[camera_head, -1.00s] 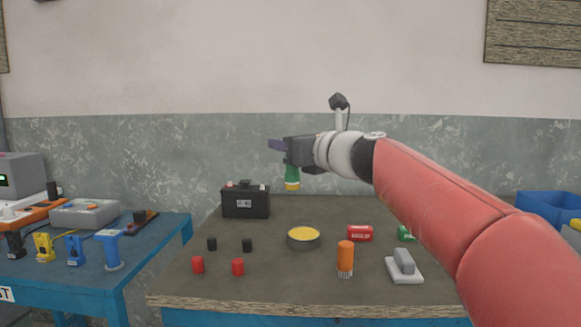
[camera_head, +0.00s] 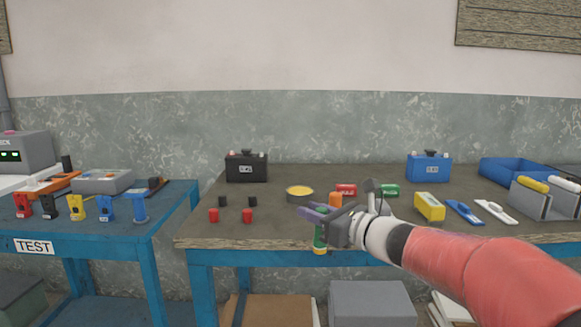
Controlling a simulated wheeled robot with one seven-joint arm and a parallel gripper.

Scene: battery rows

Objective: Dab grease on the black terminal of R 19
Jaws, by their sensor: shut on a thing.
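A black battery (camera_head: 246,168) with a white label stands at the back left of the workbench. A blue battery (camera_head: 429,168) with a label stands at the back right. The labels are too small to read, and I cannot tell the terminal colours on top. A round tin of yellow grease (camera_head: 300,192) sits open, in front and to the right of the black battery. My gripper (camera_head: 322,213) is shut on a green-handled tool (camera_head: 320,240) with a yellowish end, which hangs down at the bench's front edge. The gripper partly hides the tool.
Black caps (camera_head: 252,201) and red caps (camera_head: 247,215) stand at the bench's left. Red (camera_head: 346,190) and green (camera_head: 390,190) items and an orange item (camera_head: 335,200) lie near the tin. A yellow block (camera_head: 429,206) and blue tray (camera_head: 515,172) are right. A blue table (camera_head: 180,210) stands left.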

